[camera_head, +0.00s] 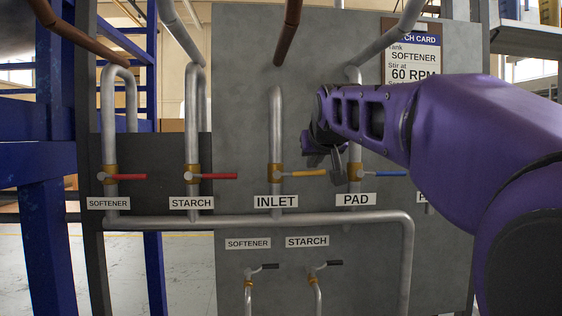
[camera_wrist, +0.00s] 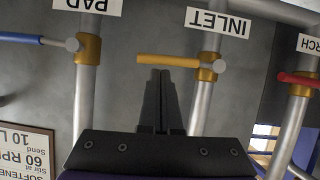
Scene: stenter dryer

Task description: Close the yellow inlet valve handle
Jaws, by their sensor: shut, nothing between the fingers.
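The yellow inlet valve handle (camera_head: 303,173) sticks out horizontally to the right from its brass valve on the vertical INLET pipe (camera_head: 276,120). The wrist view is upside down and shows the yellow handle (camera_wrist: 168,61) pointing left, crosswise to the pipe. My gripper (camera_head: 330,160) is at the handle's free end, slightly above it and partly seen behind my purple arm. In the wrist view the fingertips (camera_wrist: 160,72) are together and empty, right beside the handle's middle. I cannot tell whether they touch it.
A blue handle (camera_head: 391,173) on the PAD pipe is close to the right. Red handles for STARCH (camera_head: 220,176) and SOFTENER (camera_head: 126,177) are to the left, also horizontal. A horizontal pipe (camera_head: 260,222) runs below. Two black-handled taps sit lower. A batch card (camera_head: 411,52) hangs at upper right.

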